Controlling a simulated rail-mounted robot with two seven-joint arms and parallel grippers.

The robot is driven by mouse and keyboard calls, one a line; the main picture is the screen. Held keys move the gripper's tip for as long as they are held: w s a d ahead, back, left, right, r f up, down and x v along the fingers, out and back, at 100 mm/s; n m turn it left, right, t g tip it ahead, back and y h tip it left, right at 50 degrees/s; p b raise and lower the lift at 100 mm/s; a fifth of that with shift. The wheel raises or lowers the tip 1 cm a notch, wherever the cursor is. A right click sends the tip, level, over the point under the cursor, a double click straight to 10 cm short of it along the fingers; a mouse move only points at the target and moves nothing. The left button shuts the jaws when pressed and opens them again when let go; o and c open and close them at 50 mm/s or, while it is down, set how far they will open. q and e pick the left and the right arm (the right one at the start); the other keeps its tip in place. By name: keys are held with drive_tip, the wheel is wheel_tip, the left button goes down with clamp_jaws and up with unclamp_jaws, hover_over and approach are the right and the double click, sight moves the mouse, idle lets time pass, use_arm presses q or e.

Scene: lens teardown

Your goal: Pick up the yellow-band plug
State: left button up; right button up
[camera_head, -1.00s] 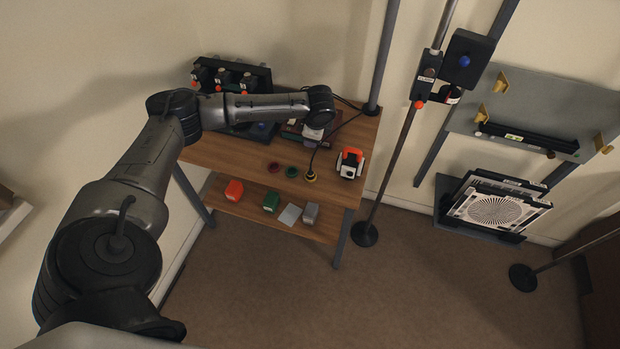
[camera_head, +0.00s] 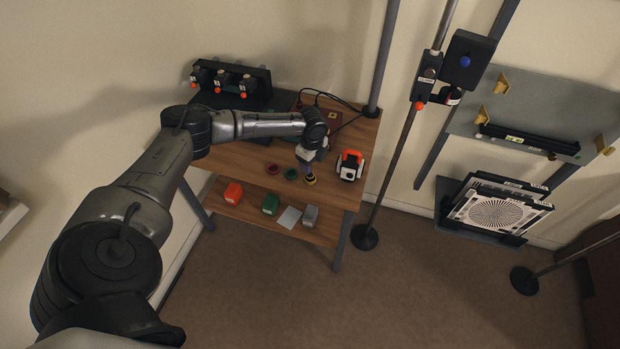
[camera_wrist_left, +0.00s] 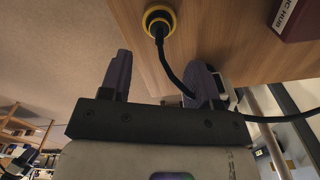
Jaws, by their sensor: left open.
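The yellow-band plug (camera_head: 310,181) is near the front edge of the wooden bench, right of the red and green round pieces. It also shows in the left wrist view at the top (camera_wrist_left: 158,20), a dark plug with a yellow ring and a black cable (camera_wrist_left: 170,70). My left gripper (camera_head: 308,170) is just above and behind the plug, pointing down. In the left wrist view my left gripper (camera_wrist_left: 162,62) is open, with the plug beyond its fingertips and the cable running between the fingers and past the right one. My right gripper is not in view.
A red round piece (camera_head: 272,169) and a green one (camera_head: 291,174) lie left of the plug. An orange-and-white device (camera_head: 350,166) stands close on the right. A black rack (camera_head: 262,88) is at the back. Boxes, red (camera_head: 233,193) and green (camera_head: 271,204), sit on the lower shelf.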

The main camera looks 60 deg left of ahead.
sight(310, 177)
use_arm(q)
drive_tip(key=shift+s+a+f+b, duration=0.15)
drive_tip(key=shift+f+b, duration=0.15)
drive_tip(key=shift+f, duration=1.4)
drive_tip(key=shift+a+f+b, duration=0.1)
drive_tip(key=shift+f+b, duration=0.15)
drive_tip(key=shift+f, duration=1.4)
drive_tip(key=c, duration=1)
drive_tip(key=shift+o, duration=0.2)
drive_tip(key=shift+r, duration=0.1)
